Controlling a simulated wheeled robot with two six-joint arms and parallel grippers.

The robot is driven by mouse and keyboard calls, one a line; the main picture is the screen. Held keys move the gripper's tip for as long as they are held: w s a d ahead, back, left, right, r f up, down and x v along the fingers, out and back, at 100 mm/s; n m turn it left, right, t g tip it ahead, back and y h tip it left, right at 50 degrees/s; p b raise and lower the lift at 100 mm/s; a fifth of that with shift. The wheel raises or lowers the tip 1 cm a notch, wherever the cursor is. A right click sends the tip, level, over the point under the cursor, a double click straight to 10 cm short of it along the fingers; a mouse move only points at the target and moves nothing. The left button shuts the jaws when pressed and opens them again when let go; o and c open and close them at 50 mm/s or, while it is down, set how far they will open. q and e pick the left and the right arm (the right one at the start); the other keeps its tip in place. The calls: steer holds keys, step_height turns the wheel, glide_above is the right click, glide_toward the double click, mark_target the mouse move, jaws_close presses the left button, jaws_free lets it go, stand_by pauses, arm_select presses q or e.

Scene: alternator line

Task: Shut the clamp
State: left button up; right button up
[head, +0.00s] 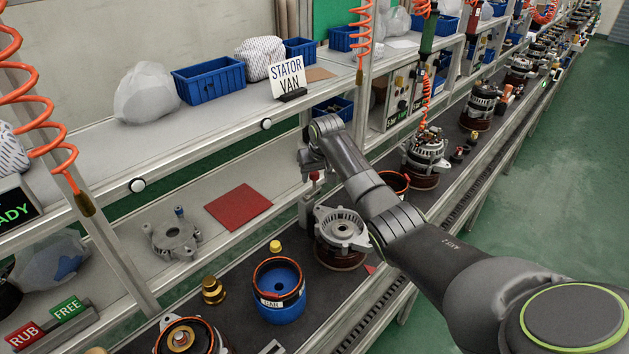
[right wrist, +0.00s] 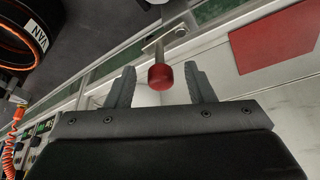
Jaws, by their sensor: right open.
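The clamp shows in the right wrist view as a red rounded knob (right wrist: 160,77) on a metal lever with a plate behind it, beside the rail. In the head view only a bit of red (head: 315,176) shows there, under my gripper; the rest is hidden behind my arm. My right gripper (head: 311,165) is open. In the right wrist view its two fingers stand on either side of the knob with gaps on both sides, not gripping it. Whether the knob is fully between the fingers in depth is hard to tell. My left gripper is in neither view.
A red mat (head: 238,206) and a grey housing (head: 172,236) lie on the lower shelf. An alternator housing (head: 341,236) and a blue pot (head: 279,293) stand on the dark conveyor. A "STATOR VAN" sign (head: 287,76) and blue bins (head: 209,80) are on the upper shelf.

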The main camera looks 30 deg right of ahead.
mark_target(315, 179)
steer(key=x, duration=0.3)
steer(key=shift+w+f, duration=0.2)
steer(key=shift+f, duration=0.15)
steer(key=shift+w+f, duration=0.15)
steer(key=shift+f, duration=0.3)
